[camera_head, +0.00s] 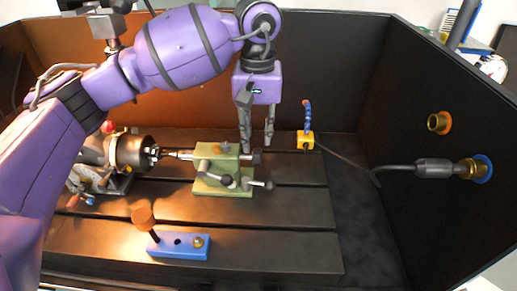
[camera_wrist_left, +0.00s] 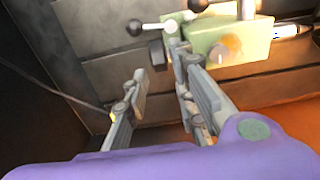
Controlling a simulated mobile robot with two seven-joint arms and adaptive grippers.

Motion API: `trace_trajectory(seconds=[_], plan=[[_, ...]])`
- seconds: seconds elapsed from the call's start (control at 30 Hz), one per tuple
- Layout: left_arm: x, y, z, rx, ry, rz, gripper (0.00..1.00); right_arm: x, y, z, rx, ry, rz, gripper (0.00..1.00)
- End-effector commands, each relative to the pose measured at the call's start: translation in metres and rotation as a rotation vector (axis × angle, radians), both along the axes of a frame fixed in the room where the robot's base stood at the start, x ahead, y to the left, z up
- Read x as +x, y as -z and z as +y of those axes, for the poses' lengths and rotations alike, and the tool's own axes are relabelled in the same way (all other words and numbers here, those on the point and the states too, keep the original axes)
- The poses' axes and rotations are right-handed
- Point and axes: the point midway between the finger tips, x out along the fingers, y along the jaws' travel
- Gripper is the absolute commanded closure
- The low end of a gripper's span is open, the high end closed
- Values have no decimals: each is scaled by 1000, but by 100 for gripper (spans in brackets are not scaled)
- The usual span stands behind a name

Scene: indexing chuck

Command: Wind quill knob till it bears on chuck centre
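The green tailstock (camera_head: 213,170) stands on the slotted bed; it also shows in the left wrist view (camera_wrist_left: 225,38). Its quill (camera_head: 180,154) points left at the dark chuck (camera_head: 133,152). The quill tip is close to the chuck jaws; I cannot tell whether they touch. The dark quill knob (camera_head: 256,158) sticks out at the tailstock's right end, and shows in the wrist view (camera_wrist_left: 158,56). My left gripper (camera_head: 257,147) points down just above and behind the knob. Its fingers are open, with the knob showing between the fingertips (camera_wrist_left: 157,66). My right gripper is out of view.
Lever handles with black balls (camera_head: 268,184) stick out at the tailstock's front. A yellow block with a blue hose (camera_head: 306,140) stands right of my gripper. A blue block with an orange-topped pin (camera_head: 178,246) lies in front. A dark wall with fittings (camera_head: 470,169) bounds the right.

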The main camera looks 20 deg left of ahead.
Motion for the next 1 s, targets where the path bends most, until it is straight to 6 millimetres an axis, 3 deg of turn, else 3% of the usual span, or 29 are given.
trace_trajectory(seconds=[0.33,0.73,0.9,1.0], plan=[[-1,52,-1,-3,-1,1,76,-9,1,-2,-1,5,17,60],[-1,62,-1,-4,0,0,76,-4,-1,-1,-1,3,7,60],[-1,62,-2,-4,0,1,98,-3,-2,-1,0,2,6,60],[-1,62,-2,-5,0,0,100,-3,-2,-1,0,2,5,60]])
